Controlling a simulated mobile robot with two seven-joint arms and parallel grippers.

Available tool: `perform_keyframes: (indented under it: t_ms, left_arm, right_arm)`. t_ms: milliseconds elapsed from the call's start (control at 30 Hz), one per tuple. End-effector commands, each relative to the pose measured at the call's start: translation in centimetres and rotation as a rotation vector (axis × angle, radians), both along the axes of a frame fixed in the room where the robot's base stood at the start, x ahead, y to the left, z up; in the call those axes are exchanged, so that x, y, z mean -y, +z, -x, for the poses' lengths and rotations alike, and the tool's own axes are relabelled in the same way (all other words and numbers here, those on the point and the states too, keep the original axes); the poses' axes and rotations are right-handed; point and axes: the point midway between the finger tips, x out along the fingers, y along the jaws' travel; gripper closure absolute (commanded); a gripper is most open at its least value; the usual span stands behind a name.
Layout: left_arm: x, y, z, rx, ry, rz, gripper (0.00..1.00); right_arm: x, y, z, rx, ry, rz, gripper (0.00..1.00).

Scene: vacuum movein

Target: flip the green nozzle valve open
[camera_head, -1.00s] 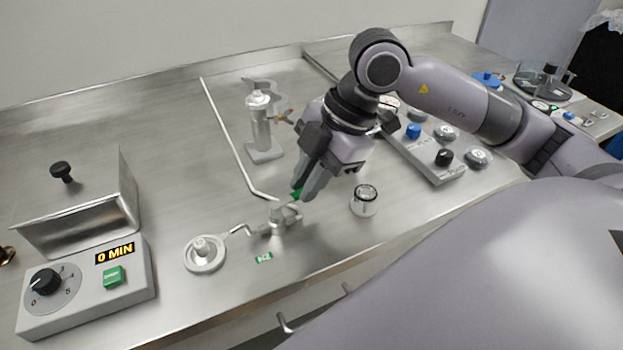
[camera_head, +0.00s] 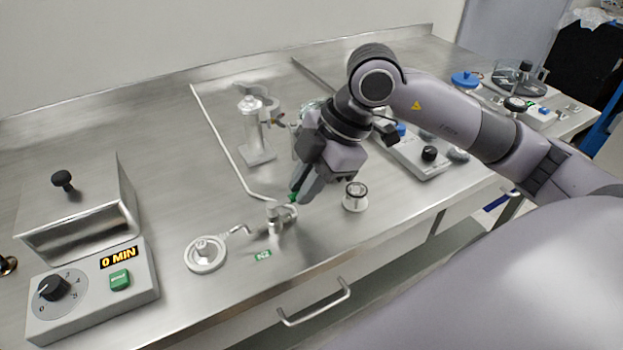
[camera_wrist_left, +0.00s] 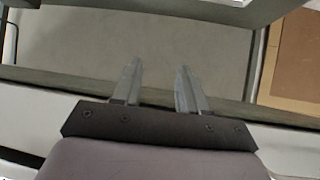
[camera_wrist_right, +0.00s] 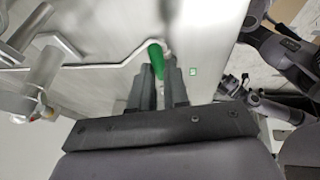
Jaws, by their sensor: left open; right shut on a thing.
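The green valve lever (camera_head: 293,197) shows as a small green piece at the tips of my right gripper (camera_head: 300,194). It stands at the silver valve body (camera_head: 279,216), just above the green N2 label (camera_head: 263,255). In the right wrist view the green lever (camera_wrist_right: 156,58) is at the ends of my right gripper's fingers (camera_wrist_right: 159,80), which are shut on it; the fingers hide part of it. A thin pipe links the valve to a round silver nozzle piece (camera_head: 206,254). My left gripper (camera_wrist_left: 158,72) is open and empty in the left wrist view.
A metal box and timer panel (camera_head: 92,290) stand at the left. A clear cylinder on a stand (camera_head: 254,130) is behind the valve. A small jar (camera_head: 355,197) stands close to the right of my right gripper. A knob panel (camera_head: 422,158) lies behind it.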

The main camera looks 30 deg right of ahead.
Motion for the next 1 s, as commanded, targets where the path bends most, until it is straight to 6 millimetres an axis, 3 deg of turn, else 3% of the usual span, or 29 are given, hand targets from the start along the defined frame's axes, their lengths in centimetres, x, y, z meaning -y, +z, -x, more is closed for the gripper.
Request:
perform_keyframes:
  t_ms: [133,167,200,233,567,1000]
  left_arm:
    - [0.1,-0.1,0.1,-0.004,0.0,0.001,0.57]
    - [0.1,-0.1,0.1,-0.005,0.001,0.002,0.57]
    - [0.1,-0.1,0.1,-0.005,0.001,0.002,0.57]
    - [0.1,-0.1,0.1,-0.005,0.001,0.002,0.57]
    - [0.2,-0.1,0.2,-0.004,0.0,0.004,0.57]
    - [0.2,0.2,0.1,0.0,-0.001,0.004,0.57]
  right_arm:
    - [0.1,0.2,-0.1,0.003,-0.003,-0.001,1.0]
    - [0.1,0.2,-0.1,0.003,-0.003,0.0,0.75]
    - [0.1,0.1,0.0,0.003,-0.003,0.0,0.62]
    - [0.1,0.1,0.0,0.002,-0.003,0.0,0.59]
    - [0.2,0.4,0.0,0.001,-0.002,0.001,0.59]
    - [2.5,6.0,1.3,0.003,-0.003,0.0,0.59]
